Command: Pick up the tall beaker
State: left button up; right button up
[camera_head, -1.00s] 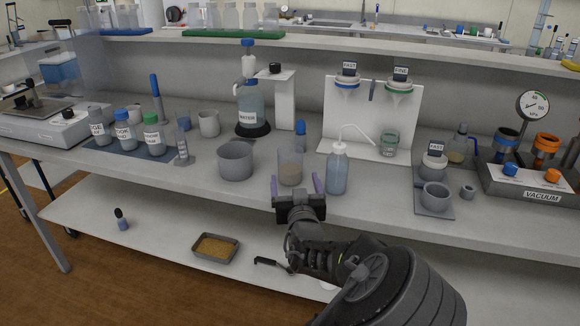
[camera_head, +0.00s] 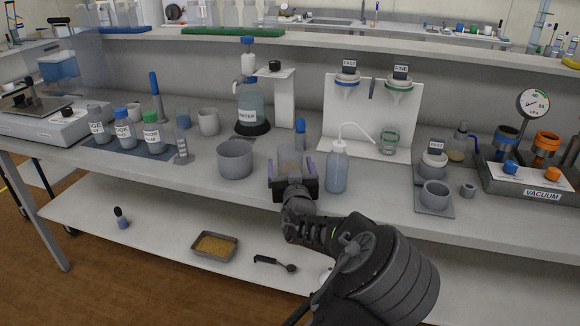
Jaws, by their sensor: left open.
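The tall beaker (camera_head: 291,154) is clear glass with something brownish inside. It stands upright on the bench between the grey metal pot and the wash bottle. My left gripper (camera_head: 291,167) is open at the beaker's near side, with one purple-grey finger on each side of it. The gripper hides the beaker's lower part, and I cannot tell whether the fingers touch the glass. My right gripper is not in view.
The grey pot (camera_head: 235,159) stands close on the left, and the wash bottle (camera_head: 337,167) close on the right. A blue-topped item (camera_head: 300,126) stands just behind the beaker. The bench front to the left is clear.

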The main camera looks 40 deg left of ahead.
pick_arm(q)
jog(key=shift+w+a, duration=0.3)
dwell(0.4)
jog(key=c, duration=1.7)
jog(key=shift+r, duration=0.25)
jog(key=shift+r+p, duration=0.65)
jog(key=shift+r, duration=4.15)
